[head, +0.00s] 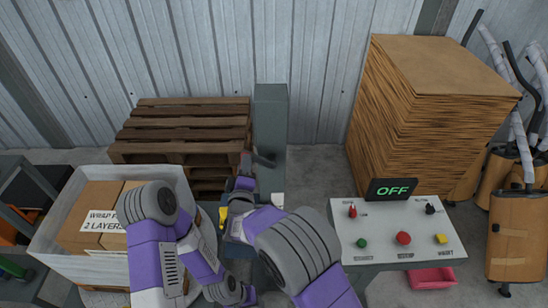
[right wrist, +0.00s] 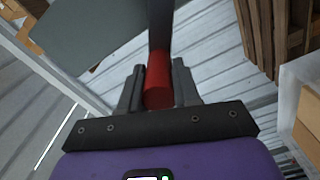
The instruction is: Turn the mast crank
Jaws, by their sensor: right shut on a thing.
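The mast (head: 271,125) is a grey-green column standing in front of the metal wall in the head view. A dark crank arm (head: 264,161) shows at its front. In the right wrist view the crank's red handle (right wrist: 158,82) sits between the two fingers of my right gripper (right wrist: 158,92), which is shut on it. The dark crank arm (right wrist: 160,25) runs up from the handle. In the head view my right gripper (head: 246,166) is small beside the mast, and the handle is hidden there. My left arm hangs low at the left; its fingers cannot be made out.
Stacked wooden pallets (head: 185,130) stand left of the mast. A white bin (head: 60,235) holds cardboard boxes at the left. A control panel (head: 345,240) with buttons and an OFF display (head: 391,189) stands at the right, before a cardboard stack (head: 425,110).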

